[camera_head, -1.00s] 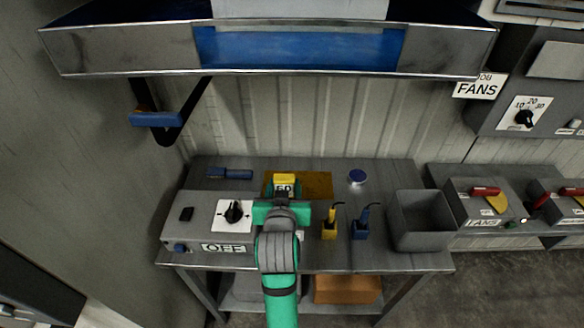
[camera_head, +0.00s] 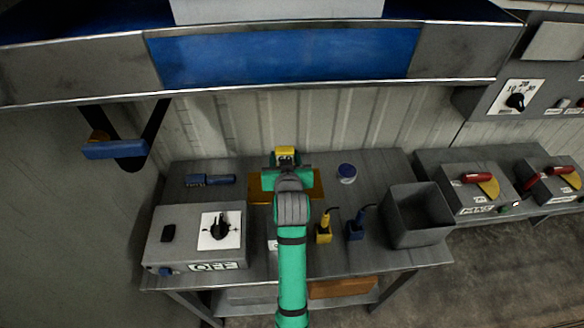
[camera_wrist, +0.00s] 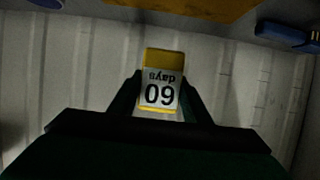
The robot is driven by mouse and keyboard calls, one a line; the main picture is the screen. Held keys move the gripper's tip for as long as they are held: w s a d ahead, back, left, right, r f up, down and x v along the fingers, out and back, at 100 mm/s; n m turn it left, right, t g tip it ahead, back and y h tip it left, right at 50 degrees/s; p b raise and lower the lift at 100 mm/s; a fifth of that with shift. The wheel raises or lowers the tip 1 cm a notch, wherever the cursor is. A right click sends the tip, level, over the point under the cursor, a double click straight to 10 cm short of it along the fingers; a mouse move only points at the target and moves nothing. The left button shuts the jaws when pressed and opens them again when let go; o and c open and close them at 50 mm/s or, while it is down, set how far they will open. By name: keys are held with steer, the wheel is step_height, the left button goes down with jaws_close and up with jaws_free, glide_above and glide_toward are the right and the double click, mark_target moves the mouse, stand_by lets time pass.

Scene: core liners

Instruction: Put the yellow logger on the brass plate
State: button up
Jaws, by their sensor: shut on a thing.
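The yellow logger (camera_head: 285,151) is a small block with a white label. In the wrist view the logger (camera_wrist: 162,62) sits between both fingers, and its label reads "60 days", upside down. My gripper (camera_head: 286,163) is shut on it. The brass plate (camera_head: 259,191) lies flat on the bench, partly hidden behind my gripper and arm. In the wrist view the plate (camera_wrist: 190,10) shows at the top edge, apart from the logger. The logger looks held up off the plate; its exact height is unclear.
Yellow (camera_head: 324,233) and blue (camera_head: 356,229) corded plugs and a grey bin (camera_head: 417,216) stand right. A switch box (camera_head: 197,237) stands left. A shelf (camera_head: 285,62) overhangs.

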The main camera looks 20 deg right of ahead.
steer(key=d+f, duration=0.1)
steer(key=w+f, duration=0.1)
steer(key=d+f, duration=0.1)
steer(key=f, duration=0.1)
steer(key=shift+w+d, duration=0.35)
steer(key=shift+w+d+f, duration=0.35)
steer(key=shift+w+f, duration=0.05)
steer(key=shift+f, duration=0.3)
step_height(320, 180, down, 3)
steer(key=shift+s+d+f, duration=0.1)
steer(key=shift+d, duration=0.05)
steer(key=o, duration=1.1)
steer(key=shift+f, duration=0.1)
